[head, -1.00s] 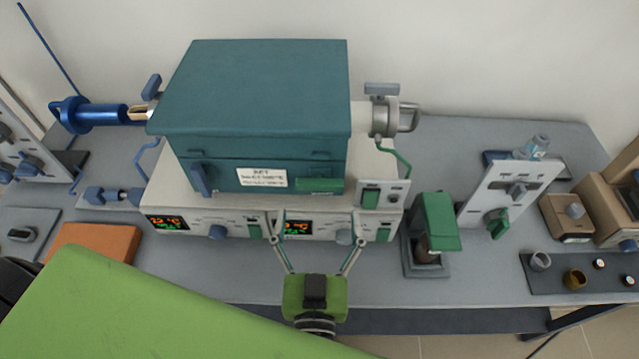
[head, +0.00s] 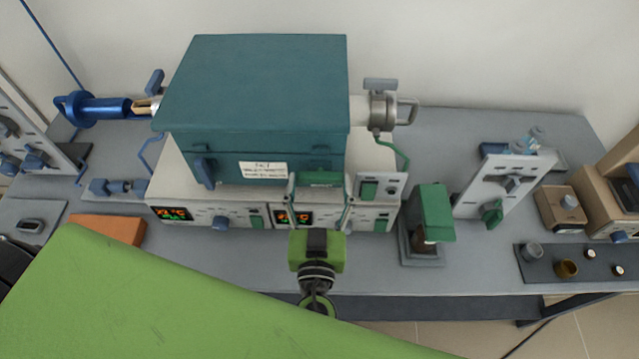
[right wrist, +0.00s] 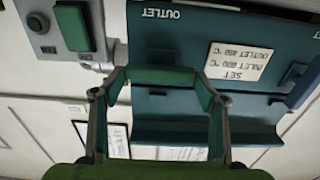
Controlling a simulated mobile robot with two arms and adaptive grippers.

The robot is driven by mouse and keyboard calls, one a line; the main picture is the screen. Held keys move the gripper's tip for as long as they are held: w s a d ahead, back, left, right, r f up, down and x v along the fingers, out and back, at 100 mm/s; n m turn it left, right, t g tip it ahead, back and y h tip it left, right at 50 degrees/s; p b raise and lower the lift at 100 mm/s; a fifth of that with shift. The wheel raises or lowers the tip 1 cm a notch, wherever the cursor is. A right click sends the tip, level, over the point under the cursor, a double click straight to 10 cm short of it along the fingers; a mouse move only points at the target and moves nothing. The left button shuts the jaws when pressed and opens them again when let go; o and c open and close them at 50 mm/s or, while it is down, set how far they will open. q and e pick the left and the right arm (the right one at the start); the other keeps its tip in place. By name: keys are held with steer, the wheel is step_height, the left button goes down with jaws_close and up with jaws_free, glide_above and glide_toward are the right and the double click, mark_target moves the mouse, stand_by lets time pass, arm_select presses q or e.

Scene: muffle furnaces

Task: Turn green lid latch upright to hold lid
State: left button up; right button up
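The green lid latch (head: 321,179) lies horizontal on the front of the teal furnace (head: 248,155), near its lower right. It also shows in the right wrist view (right wrist: 160,77). My right gripper (head: 320,183) is open, with its two fingers spread at the latch's two ends. In the right wrist view (right wrist: 163,88) the latch lies between the fingertips; I cannot tell whether they touch it. The furnace lid (head: 255,80) looks shut. A blue latch (head: 204,173) on the left of the front stands upright. My left gripper is not in view.
A white control base (head: 180,190) with lit displays carries the furnace. Right of the latch is a panel with a green switch (head: 369,188). A green-capped stand (head: 432,215) and a white upright panel (head: 500,185) stand further right. An orange block (head: 108,229) lies left.

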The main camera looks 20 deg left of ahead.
steer(key=n+b, duration=0.2)
steer(key=n, duration=0.1)
steer(key=shift+f, duration=0.15)
steer(key=shift+a+n+b, duration=0.1)
steer(key=shift+n+b, duration=0.5)
steer(key=shift+n, duration=0.5)
steer(key=n, duration=0.2)
steer(key=shift+n+b, duration=0.35)
steer(key=shift+n, duration=0.05)
steer(key=n, duration=0.4)
steer(key=shift+a+n, duration=0.1)
steer(key=shift+n, duration=0.2)
steer(key=n, duration=0.5)
steer(key=shift+p, duration=0.35)
steer(key=shift+f+n, duration=0.1)
steer(key=shift+n, duration=0.2)
steer(key=o, duration=1.1)
steer(key=shift+s, duration=0.1)
